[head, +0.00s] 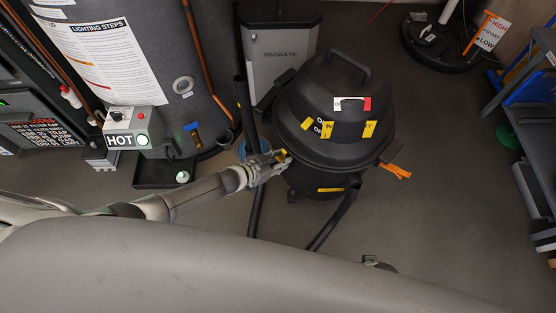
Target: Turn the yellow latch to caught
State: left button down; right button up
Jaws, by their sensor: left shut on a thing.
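A black shop vacuum (330,95) stands on the floor at the centre of the head view. The yellow latch (283,153) is on the left side of the vacuum, where the lid meets the drum; only a small part of it shows. My left gripper (277,158) reaches in from the left and is shut on the yellow latch. Its fingers hide most of the latch, so its exact angle is unclear. An orange latch (396,171) sticks out from the right side of the vacuum.
A grey bin (282,58) stands behind the vacuum. A tank with a lighting steps sheet (103,50) and a HOT control box (135,130) is at the left. Black hoses (335,218) run down to the floor. Shelving (530,150) lines the right edge. The floor right of the vacuum is clear.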

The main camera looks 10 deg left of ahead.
pick_arm(q)
jog(key=shift+w+d+r, duration=0.45)
jog(key=shift+w+r, duration=0.1)
jog(key=shift+r, duration=0.1)
jog(key=c, duration=1.3)
grip_release()
jog(key=shift+o, duration=0.5)
jog(key=shift+f, duration=0.15)
jog(key=shift+a, duration=0.1)
jog(key=shift+s+a, duration=0.4)
jog(key=shift+s, duration=0.05)
jog(key=v, duration=1.1)
jog(key=shift+d+f, duration=0.1)
jog(key=shift+d, duration=0.05)
